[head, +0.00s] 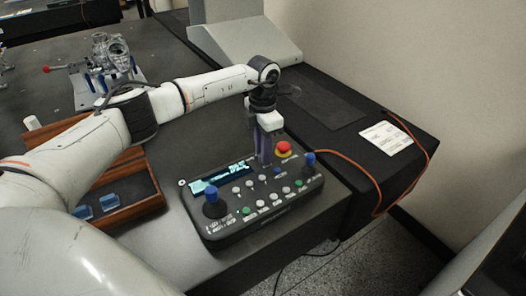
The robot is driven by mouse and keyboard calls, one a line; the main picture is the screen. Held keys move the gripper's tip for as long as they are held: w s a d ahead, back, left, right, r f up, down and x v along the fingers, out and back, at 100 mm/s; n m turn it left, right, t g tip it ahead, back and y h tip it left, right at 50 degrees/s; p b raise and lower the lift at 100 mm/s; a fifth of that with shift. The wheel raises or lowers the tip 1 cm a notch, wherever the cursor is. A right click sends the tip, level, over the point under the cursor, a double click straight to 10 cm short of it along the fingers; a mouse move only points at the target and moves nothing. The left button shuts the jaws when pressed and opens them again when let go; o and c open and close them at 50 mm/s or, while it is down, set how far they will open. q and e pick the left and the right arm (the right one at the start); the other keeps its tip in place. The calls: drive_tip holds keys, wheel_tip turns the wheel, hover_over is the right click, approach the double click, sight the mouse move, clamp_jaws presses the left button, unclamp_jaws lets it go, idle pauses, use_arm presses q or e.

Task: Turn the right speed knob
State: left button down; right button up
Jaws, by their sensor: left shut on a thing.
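A black control box (252,224) lies near the corner of the dark table, with two blue-topped joysticks (211,194), a lit display, several buttons and a red stop button (283,149). My left gripper (264,160) points down onto the box's back part, between the display's right end and the red button. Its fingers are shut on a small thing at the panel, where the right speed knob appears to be. The fingers hide the knob, so its angle cannot be seen. My right gripper is not in view.
A wooden case (150,199) with blue blocks sits left of the box under my left arm. A metal part on a fixture (112,60) stands farther back. An orange cable (370,177) runs from the box to the right past a paper sheet (391,137).

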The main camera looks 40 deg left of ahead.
use_arm(q)
drive_tip(key=shift+m, duration=1.6)
drive_tip(key=c, duration=1.5)
unclamp_jaws()
drive_tip(key=shift+c, duration=0.2)
wheel_tip(320, 180, up, 10)
drive_tip(key=shift+r, duration=0.25)
